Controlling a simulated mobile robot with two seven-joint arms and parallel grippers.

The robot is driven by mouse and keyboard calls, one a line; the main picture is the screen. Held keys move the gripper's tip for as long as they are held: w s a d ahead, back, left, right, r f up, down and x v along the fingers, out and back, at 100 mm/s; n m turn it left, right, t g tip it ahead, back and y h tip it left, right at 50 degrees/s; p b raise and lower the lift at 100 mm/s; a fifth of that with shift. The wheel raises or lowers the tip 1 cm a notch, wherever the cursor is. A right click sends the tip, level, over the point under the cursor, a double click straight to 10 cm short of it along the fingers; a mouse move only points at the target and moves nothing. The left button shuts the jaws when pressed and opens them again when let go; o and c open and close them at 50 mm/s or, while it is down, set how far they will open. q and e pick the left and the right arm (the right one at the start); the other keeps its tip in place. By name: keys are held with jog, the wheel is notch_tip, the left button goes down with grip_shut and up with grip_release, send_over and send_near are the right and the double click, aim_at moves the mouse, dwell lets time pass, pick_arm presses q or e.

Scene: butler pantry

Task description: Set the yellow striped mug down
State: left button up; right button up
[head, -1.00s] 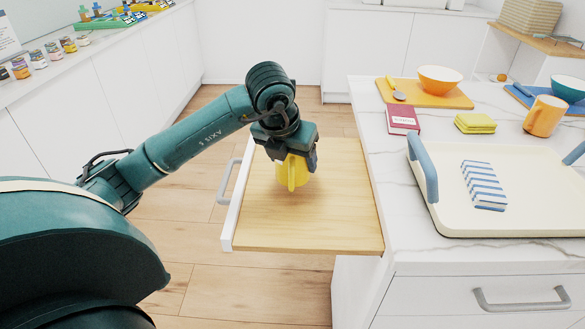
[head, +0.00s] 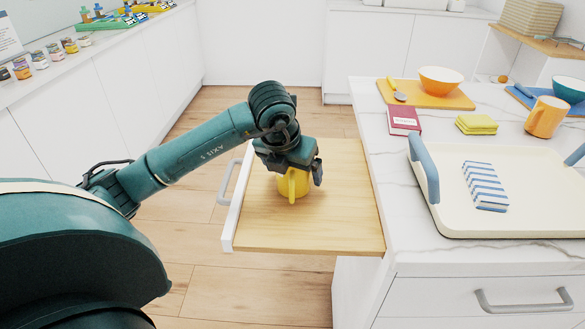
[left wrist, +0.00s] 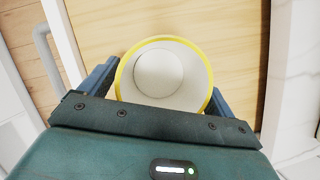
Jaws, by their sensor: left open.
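The yellow mug (head: 293,185) stands upright on the wooden board of the pulled-out drawer (head: 310,228) in the head view. Stripes on it cannot be made out. My left gripper (head: 290,173) is right above and around the mug, with its jaws open. In the left wrist view the mug (left wrist: 165,72) shows from above with a yellow rim and pale inside, between the two fingers (left wrist: 160,85). The gripper hides part of the mug in the head view. My right gripper is not in view.
The drawer has a grey handle (head: 229,182) on its left. Right of it, the marble counter (head: 400,240) holds a cream tray (head: 530,215) with a striped cloth (head: 485,186), a red book (head: 404,121), yellow cloths (head: 476,124) and an orange mug (head: 545,117). The board's front is clear.

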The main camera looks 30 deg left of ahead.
pick_arm(q)
jog(key=p+v, duration=0.1)
jog(key=v, duration=1.1)
